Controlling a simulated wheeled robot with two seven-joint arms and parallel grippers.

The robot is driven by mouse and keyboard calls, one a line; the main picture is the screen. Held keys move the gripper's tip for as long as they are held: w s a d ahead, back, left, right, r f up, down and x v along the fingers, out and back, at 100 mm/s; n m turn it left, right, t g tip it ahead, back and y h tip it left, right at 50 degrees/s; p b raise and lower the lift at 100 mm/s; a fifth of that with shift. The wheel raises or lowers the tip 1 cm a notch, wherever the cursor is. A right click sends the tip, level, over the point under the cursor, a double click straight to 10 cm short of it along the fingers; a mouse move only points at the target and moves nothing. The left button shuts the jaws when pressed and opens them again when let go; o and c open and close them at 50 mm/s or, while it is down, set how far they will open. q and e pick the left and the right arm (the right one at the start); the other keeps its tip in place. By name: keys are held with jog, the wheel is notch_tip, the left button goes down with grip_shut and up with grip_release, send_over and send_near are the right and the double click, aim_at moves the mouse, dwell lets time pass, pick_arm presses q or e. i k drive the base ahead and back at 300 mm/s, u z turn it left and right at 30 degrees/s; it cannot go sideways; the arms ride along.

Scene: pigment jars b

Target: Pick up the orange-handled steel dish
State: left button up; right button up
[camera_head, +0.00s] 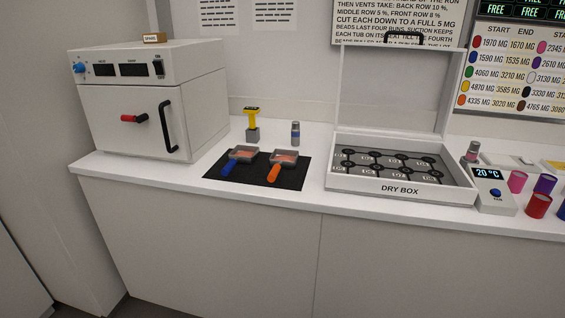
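The orange-handled steel dish (285,156) rests on a black mat (213,172) on the counter. Its orange handle (273,174) points toward the counter's front edge, and something reddish-orange lies in the dish. A similar steel dish (243,152) with a blue handle (230,167) sits just to its left on the same mat. Neither of my grippers shows in the head view.
A white oven (130,115) stands at the left. The open dry box (400,187) is to the right, with a display unit (492,192) and several coloured jars beyond.

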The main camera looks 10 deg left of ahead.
aim_at(280, 158)
jog(key=u, duration=0.35)
jog(key=i, duration=1.35)
jog(key=z, duration=0.3)
